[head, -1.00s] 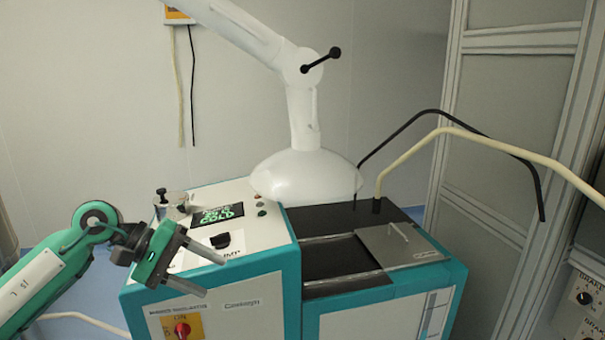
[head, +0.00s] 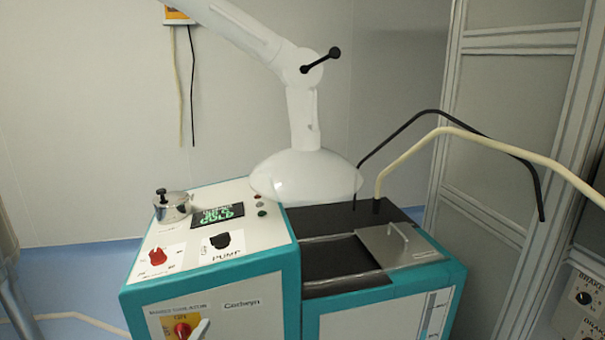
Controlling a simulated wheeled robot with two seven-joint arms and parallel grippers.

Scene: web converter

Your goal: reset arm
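Neither of my grippers nor my arms shows in the head view now. The teal and white machine (head: 210,285) stands in the middle. Its sloped top panel carries a red knob (head: 158,257), a black PUMP knob (head: 221,241), a small display with green text (head: 217,214) and a round metal pot with a black knob (head: 172,206). On its front is a red switch on a yellow plate (head: 182,329), with a pale grey piece in front of its lower right.
A white extraction arm with a hood (head: 306,177) hangs over the machine's back. A metal lid with a handle (head: 400,245) lies on the right part. Black and cream hoses (head: 480,143) arch at right. A BRAKE panel (head: 585,298) stands far right.

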